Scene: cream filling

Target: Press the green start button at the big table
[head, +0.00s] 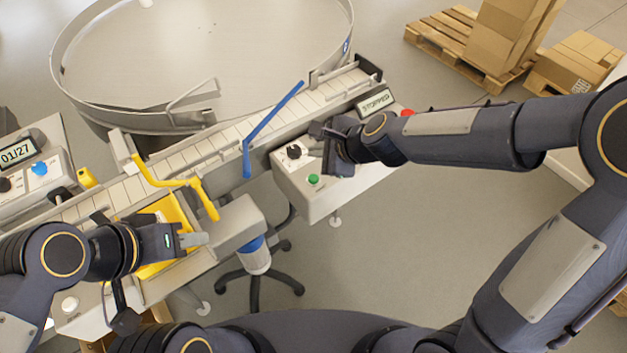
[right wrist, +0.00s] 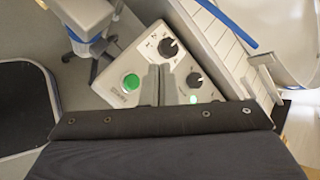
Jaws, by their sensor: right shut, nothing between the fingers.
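The green start button (head: 313,180) sits on the slanted light-grey control box (head: 340,196) beside the conveyor. It also shows in the right wrist view (right wrist: 131,82). My right gripper (head: 322,146) is over this box, near a black knob (head: 294,152) and above the button in the picture. In the right wrist view its shut, empty fingers (right wrist: 158,82) appear just right of the green button, between it and the black knobs. I cannot tell whether they touch the box. My left gripper (head: 198,239) is at the lower left, by a yellow tray; its jaw opening is unclear.
A display (head: 376,102) reads "STOPPED", with a red button (head: 407,112) beside it. The conveyor (head: 200,150), with blue (head: 270,118) and yellow (head: 180,182) guide bars, runs beside the round table (head: 205,50). A stool (head: 256,260) stands below. Boxes on a pallet (head: 460,45) are far right.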

